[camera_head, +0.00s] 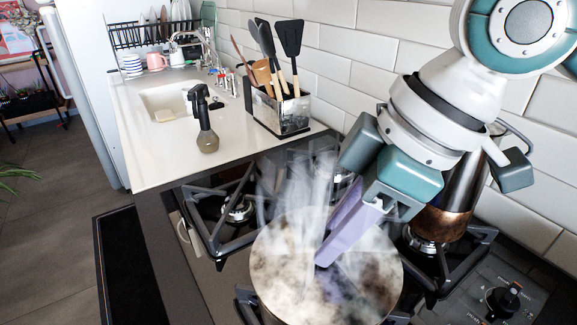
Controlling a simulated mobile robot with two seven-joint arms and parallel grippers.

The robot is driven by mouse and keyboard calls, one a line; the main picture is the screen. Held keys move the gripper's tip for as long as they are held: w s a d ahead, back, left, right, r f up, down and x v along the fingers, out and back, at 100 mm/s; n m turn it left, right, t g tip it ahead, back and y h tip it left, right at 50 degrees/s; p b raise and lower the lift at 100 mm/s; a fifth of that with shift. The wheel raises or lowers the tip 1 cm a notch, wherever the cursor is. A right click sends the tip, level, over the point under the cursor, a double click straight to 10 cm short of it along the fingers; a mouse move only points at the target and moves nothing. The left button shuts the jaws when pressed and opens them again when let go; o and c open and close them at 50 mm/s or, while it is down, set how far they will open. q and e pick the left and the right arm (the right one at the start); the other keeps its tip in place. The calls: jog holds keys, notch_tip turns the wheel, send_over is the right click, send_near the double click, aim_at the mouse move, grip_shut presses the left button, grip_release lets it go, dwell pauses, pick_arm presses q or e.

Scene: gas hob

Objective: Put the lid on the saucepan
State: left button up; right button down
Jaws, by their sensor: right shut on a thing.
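My right gripper (322,262) comes down from the upper right with its purple fingers shut at the middle of a round, shiny metal lid (283,262). The small part of the lid between the fingertips is hidden by them. The lid looks roughly level over the hob, and a purple reflection of the fingers shows in its surface. The saucepan is almost wholly hidden beneath the lid, so I cannot tell whether the lid touches its rim. Steam rises around the lid and blurs its far edge. My left gripper is not in view.
A metal pot (452,205) stands on the right burner, close behind my right gripper. An empty burner grate (238,212) lies at the left. A utensil holder (279,113) and a dark spray bottle (206,135) stand on the white counter (150,155). A tiled wall runs behind.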

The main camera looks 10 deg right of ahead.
jog(key=c, duration=0.8)
grip_release()
jog(key=o, duration=0.7)
notch_tip(320, 180, up, 7)
jog(key=p, duration=0.8)
jog(key=shift+p, duration=0.3)
jog(key=shift+r, duration=0.1)
jog(key=shift+c, duration=0.3)
